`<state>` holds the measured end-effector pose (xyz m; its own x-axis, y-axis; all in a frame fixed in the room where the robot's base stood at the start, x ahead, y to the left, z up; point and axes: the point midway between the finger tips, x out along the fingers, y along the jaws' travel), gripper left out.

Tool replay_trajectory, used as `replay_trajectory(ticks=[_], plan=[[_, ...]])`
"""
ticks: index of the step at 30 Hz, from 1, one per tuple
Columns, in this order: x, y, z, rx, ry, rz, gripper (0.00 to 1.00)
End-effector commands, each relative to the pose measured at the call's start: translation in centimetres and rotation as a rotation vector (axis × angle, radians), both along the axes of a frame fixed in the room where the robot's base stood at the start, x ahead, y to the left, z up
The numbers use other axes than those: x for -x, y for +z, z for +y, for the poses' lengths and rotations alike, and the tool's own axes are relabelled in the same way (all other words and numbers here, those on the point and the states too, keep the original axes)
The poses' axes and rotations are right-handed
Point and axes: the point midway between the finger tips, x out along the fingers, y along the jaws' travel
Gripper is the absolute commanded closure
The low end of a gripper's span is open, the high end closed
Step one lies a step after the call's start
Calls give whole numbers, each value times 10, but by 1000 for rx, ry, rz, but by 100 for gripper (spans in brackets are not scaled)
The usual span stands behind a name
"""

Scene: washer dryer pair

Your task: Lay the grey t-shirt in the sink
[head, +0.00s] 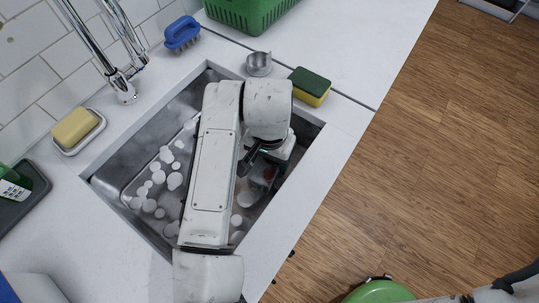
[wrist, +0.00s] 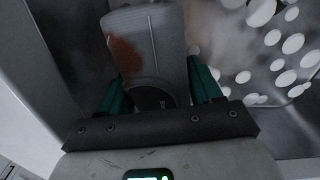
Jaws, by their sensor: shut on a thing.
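The grey t-shirt (wrist: 160,35) shows in the wrist view as a grey piece with a rust-brown stain, between the green fingers of my gripper (wrist: 158,82). My gripper is shut on it. In the head view my gripper (head: 268,168) is down inside the opening of the sink (head: 128,160), at its right side. A small part of the t-shirt (head: 262,183) shows below it, mostly hidden by my arm. The metal sink wall (wrist: 70,50) is close on the left in the wrist view. I cannot tell whether the t-shirt touches the sink bottom.
White round blobs (head: 160,178) are scattered in the sink. A green basket (head: 245,14) is behind.

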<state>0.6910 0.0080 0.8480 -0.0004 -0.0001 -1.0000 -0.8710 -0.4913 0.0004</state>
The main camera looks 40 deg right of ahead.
Motion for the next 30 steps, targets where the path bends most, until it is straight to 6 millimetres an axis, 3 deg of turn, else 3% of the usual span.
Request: replay_trajectory(ticks=[12,30], plan=[[0,-35,0,1,0,0,53],[0,-39,0,0,0,0,53]])
